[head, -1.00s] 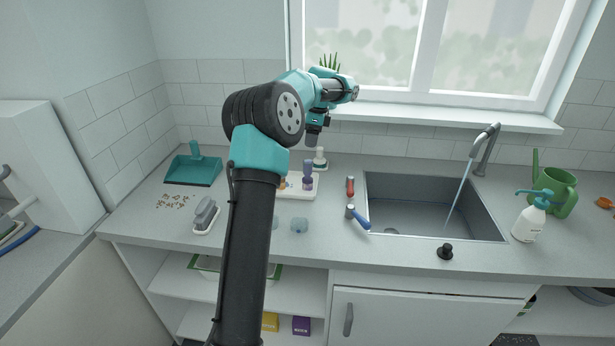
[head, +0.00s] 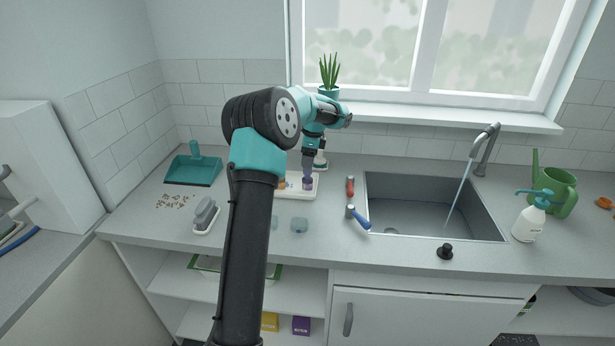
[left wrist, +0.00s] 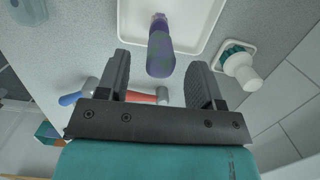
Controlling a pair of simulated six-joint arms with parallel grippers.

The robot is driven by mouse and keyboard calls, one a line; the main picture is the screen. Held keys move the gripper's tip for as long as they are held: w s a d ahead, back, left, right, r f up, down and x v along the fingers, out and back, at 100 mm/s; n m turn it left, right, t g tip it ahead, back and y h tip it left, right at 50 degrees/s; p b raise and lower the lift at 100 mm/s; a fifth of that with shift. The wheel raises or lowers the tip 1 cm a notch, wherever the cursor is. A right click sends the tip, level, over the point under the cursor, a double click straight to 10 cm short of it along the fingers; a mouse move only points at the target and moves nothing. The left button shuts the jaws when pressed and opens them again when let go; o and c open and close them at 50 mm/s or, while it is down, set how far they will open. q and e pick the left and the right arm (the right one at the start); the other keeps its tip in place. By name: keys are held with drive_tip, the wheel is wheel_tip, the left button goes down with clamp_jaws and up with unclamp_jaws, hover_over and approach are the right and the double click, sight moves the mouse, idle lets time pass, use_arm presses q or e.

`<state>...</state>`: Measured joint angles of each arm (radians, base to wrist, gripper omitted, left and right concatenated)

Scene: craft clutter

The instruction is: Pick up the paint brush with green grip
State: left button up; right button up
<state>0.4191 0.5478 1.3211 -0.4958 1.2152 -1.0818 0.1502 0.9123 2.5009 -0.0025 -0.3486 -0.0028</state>
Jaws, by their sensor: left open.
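I cannot make out a paint brush with a green grip in either view. My left gripper (head: 307,168) is open, pointing down over the white tray (head: 303,197) at the back of the counter. A purple object (head: 308,184) stands in that tray under the gripper. My arm hides part of the tray in the head view. My right gripper is not in view.
A white-topped teal item (left wrist: 242,68) stands beside the tray. Red-handled (head: 350,187) and blue-handled (head: 358,217) tools lie left of the sink (head: 420,208). A teal dustpan (head: 194,167), a grey brush (head: 206,214) and a potted plant (head: 329,75) are also around.

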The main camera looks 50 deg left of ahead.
use_arm(q)
drive_tip(key=f, duration=0.4)
drive_tip(key=shift+s+a, duration=0.15)
drive_tip(key=shift+a, duration=0.05)
drive_tip(key=shift+c, duration=0.2)
drive_tip(key=c, duration=1)
drive_tip(key=shift+o, duration=0.2)
drive_tip(key=shift+r, duration=0.1)
drive_tip(key=shift+r, duration=1.65)
drive_tip(key=shift+s+d+r, duration=0.1)
drive_tip(key=shift+s+d, duration=0.05)
drive_tip(key=s+d+r, duration=0.1)
drive_tip(key=s+d, duration=0.9)
drive_tip(key=d, duration=0.1)
drive_tip(key=shift+d+r, duration=0.2)
drive_tip(key=shift+d, duration=0.2)
